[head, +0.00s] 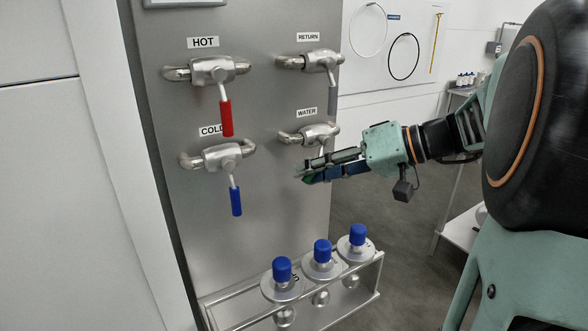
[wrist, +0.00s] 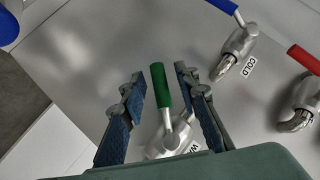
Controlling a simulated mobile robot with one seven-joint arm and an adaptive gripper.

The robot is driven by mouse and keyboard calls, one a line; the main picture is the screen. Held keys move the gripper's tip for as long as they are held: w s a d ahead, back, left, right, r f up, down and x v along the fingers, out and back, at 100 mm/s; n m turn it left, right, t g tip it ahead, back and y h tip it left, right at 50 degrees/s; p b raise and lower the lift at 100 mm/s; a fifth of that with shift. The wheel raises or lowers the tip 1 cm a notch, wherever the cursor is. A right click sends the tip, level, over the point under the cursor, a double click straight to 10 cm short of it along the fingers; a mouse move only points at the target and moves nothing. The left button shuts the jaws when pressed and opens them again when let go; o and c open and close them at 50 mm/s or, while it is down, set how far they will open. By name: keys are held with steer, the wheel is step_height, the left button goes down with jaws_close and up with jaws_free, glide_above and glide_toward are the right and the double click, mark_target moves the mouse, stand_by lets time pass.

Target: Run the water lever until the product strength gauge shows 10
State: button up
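The water valve (head: 311,133) is a steel fitting on the grey panel under the WATER label. Its green-handled lever (wrist: 160,88) shows in the wrist view between the two fingers of my gripper (wrist: 159,75). The fingers are apart, with a gap visible on both sides of the green handle. In the head view my gripper (head: 306,173) reaches in from the right just below the valve, hiding most of the lever. No readable product strength gauge shows; only the lower edge of a framed plate or display (head: 185,3) is at the top of the panel.
The red HOT lever (head: 226,118), blue COLD lever (head: 236,201) and grey RETURN lever (head: 332,98) hang down nearby. Below, a rack (head: 345,311) holds three blue-capped containers. Bare panel lies between the valves and rack.

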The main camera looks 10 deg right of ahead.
steer(key=v, duration=1.1)
steer(key=shift+d, duration=0.15)
stand_by(0.8)
